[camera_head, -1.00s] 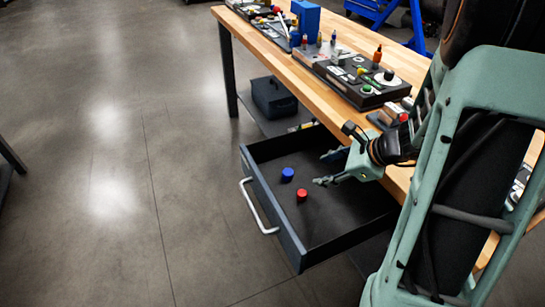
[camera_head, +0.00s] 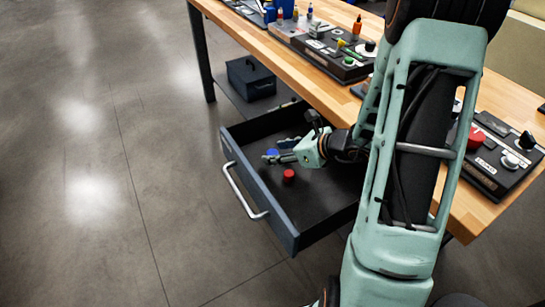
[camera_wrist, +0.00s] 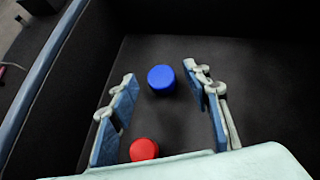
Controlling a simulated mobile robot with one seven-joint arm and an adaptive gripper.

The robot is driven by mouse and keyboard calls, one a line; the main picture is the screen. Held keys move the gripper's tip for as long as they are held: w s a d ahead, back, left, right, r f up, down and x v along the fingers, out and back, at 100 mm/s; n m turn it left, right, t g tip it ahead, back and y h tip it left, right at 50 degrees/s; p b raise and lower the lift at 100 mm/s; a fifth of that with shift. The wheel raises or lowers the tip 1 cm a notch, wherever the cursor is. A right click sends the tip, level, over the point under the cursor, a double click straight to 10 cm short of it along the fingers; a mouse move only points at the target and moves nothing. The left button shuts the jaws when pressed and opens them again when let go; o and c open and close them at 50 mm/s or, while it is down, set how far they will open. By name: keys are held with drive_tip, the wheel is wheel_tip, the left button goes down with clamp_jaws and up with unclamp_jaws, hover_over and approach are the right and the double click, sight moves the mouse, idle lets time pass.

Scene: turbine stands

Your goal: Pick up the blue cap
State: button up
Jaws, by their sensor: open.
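The blue cap (camera_wrist: 161,77) stands on the dark floor of the open drawer (camera_head: 318,208). In the wrist view it lies ahead of my gripper (camera_wrist: 163,98), between the lines of the two fingers and near their tips. In the head view the blue cap (camera_head: 272,153) is partly hidden by a finger of my gripper (camera_head: 275,151). My gripper is open, with nothing held between the fingers. Whether the fingertips are level with the cap I cannot tell.
A red cap (camera_wrist: 144,149) lies in the same drawer, nearer my gripper's palm, close to the left finger. The drawer front with its handle (camera_head: 243,190) borders one side. The wooden workbench (camera_head: 300,75) overhangs the drawer's back. A dark toolbox (camera_head: 250,78) sits on the lower shelf.

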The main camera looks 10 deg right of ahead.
drive_tip(key=x, duration=0.2)
drive_tip(key=shift+w+a+f, duration=0.15)
drive_tip(key=shift+w+f, duration=0.05)
drive_tip(key=shift+f, duration=0.1)
drive_tip(key=c, duration=0.9)
drive_tip(key=shift+r, duration=0.15)
drive_tip(key=shift+r, duration=0.6)
drive_tip(key=s+d+r+p, duration=0.1)
drive_tip(key=s+r, duration=0.3)
drive_tip(key=s+d+r+p, duration=0.1)
drive_tip(key=s+d+r, duration=0.1)
drive_tip(key=s, duration=0.3)
drive_tip(key=s+d+r+p, duration=0.1)
drive_tip(key=s+r, duration=0.3)
drive_tip(key=r, duration=0.1)
drive_tip(key=shift+s+d+r+p, duration=0.15)
drive_tip(key=shift+d+r+p, duration=0.15)
drive_tip(key=shift+o, duration=1)
clamp_jaws()
